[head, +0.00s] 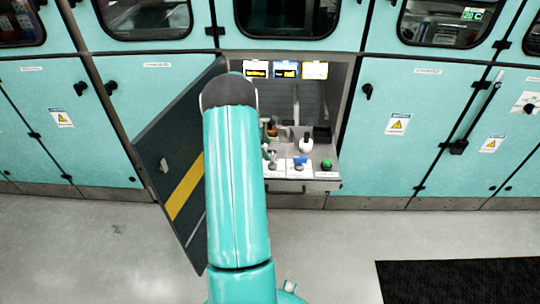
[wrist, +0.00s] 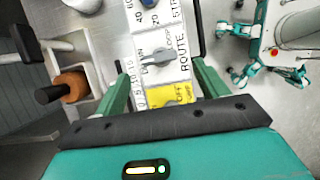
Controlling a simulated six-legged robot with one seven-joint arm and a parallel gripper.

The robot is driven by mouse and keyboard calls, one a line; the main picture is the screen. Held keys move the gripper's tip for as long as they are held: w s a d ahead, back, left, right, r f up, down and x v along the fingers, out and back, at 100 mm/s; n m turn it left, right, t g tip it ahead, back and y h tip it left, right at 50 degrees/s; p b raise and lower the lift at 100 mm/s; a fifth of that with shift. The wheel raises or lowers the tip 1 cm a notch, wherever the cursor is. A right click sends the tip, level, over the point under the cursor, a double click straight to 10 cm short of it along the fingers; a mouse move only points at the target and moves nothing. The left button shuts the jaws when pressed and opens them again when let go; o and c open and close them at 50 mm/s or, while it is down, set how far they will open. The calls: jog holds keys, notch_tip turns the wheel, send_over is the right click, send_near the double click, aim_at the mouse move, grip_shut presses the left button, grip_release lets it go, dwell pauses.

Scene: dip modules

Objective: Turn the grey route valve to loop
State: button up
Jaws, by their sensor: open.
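The grey route valve (wrist: 157,57) shows in the wrist view on a white panel marked ROUTE, with the words LOOP and DRAIN beside it. Its small lever lies crosswise on the panel; I cannot tell for sure which word it points at. My gripper (wrist: 161,80) is open, its two green fingers set wide apart on either side of the panel strip. The valve lies between and just beyond the fingertips, with no finger seen touching it. In the head view my arm hides the gripper.
A grey knob (wrist: 171,100) on a yellow OFF label sits between the fingers. A blue knob (wrist: 149,3) is beyond the valve. In the head view an open dark door (head: 180,165) flanks the bay; a green knob (head: 327,164) is right.

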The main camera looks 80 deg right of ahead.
aim_at(272, 156)
jog(key=x, duration=0.5)
jog(key=shift+f, duration=0.1)
jog(key=shift+c, duration=0.2)
jog(key=c, duration=0.9)
